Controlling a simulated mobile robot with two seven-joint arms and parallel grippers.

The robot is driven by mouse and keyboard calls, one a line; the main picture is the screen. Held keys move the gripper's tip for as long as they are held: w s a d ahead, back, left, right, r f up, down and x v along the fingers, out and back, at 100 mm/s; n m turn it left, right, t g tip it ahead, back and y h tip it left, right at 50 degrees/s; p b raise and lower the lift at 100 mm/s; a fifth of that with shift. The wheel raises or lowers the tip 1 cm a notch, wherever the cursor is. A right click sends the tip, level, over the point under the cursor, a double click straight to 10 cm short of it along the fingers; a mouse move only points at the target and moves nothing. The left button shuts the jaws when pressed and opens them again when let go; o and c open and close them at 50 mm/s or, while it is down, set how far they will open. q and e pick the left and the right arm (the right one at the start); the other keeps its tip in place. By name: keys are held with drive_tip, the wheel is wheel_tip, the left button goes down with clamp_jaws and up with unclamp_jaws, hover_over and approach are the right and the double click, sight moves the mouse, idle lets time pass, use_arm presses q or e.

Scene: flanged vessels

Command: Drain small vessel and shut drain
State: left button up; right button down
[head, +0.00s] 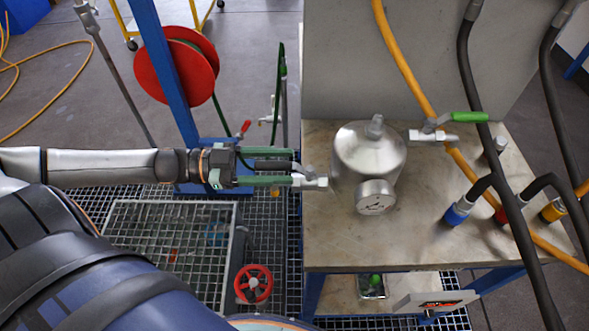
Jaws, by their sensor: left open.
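The small steel vessel (352,146) stands on a worn table. A round pressure gauge (375,197) is on its front. A pale valve (312,183) sticks out from its left side. A dark lever (273,166), apparently this valve's handle, points left. A second valve (428,136) with a green lever (468,117) is on the vessel's right side, the lever pointing right. My left gripper (291,167) reaches in from the left with its green fingers apart, one on each side of the dark lever. I cannot tell whether they touch it. My right gripper is out of view.
The table (335,243) has hose couplings with blue (457,213), red and yellow collars on its right. Black hoses and an orange hose (402,62) hang across it. A red handwheel (253,284) and floor grating lie below left. A red hose reel (180,65) stands behind my left arm.

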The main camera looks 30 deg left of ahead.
use_arm(q)
drive_tip(key=shift+b+x, duration=0.3)
drive_tip(key=shift+x, duration=1.3)
clamp_jaws()
idle(0.3)
